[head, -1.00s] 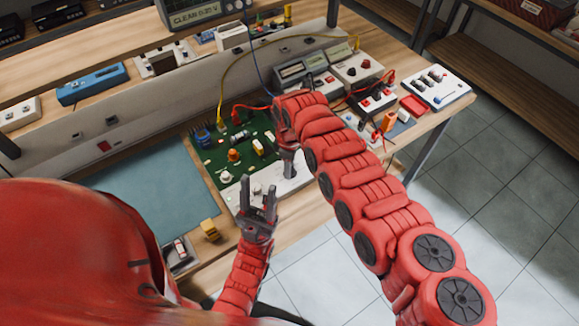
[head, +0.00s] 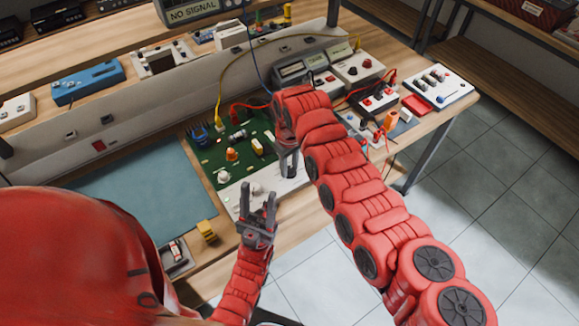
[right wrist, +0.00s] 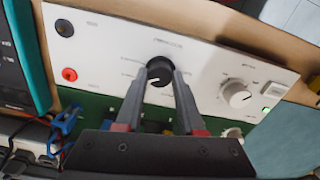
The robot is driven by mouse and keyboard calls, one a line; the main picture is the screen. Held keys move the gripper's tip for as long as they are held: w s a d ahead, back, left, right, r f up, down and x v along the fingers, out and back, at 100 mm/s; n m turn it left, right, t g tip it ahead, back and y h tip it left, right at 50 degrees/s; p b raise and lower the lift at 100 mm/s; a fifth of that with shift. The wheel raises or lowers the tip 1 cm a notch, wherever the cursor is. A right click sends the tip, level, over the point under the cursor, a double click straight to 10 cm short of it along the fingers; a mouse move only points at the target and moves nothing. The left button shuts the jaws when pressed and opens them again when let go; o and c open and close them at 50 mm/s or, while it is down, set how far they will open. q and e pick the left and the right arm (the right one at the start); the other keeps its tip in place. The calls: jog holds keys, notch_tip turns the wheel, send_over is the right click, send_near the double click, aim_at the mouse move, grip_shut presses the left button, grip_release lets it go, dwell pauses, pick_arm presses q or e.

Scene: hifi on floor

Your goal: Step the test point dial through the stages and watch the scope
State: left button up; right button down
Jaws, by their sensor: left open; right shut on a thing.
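The test point dial (right wrist: 160,72) is a black knob with a white mark on a white panel (right wrist: 205,62) in the right wrist view. My right gripper (right wrist: 161,77) is shut on it, one finger on each side. In the head view my right gripper (head: 289,165) is over the same panel (head: 233,191), and its arm and fingers hide the dial. The scope (head: 193,12) at the top of the head view reads "NO SIGNAL". My left gripper (head: 258,192) is open and empty, in front of the panel's near edge.
A green circuit board (head: 210,157) with wires lies behind the panel. A white knob (right wrist: 237,93) and a red jack (right wrist: 69,74) flank the dial. Meters and boxes (head: 358,68) crowd the right; a blue-grey mat (head: 140,195) at left is clear.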

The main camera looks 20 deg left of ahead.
aim_at(289, 169)
dwell(0.4)
jog(key=c, duration=0.5)
grip_release()
jog(key=shift+r, duration=0.1)
jog(key=shift+r, duration=0.3)
notch_tip(289, 169, up, 17)
jog(key=b, duration=0.3)
jog(key=shift+f+b, duration=0.15)
jog(key=shift+b, duration=0.2)
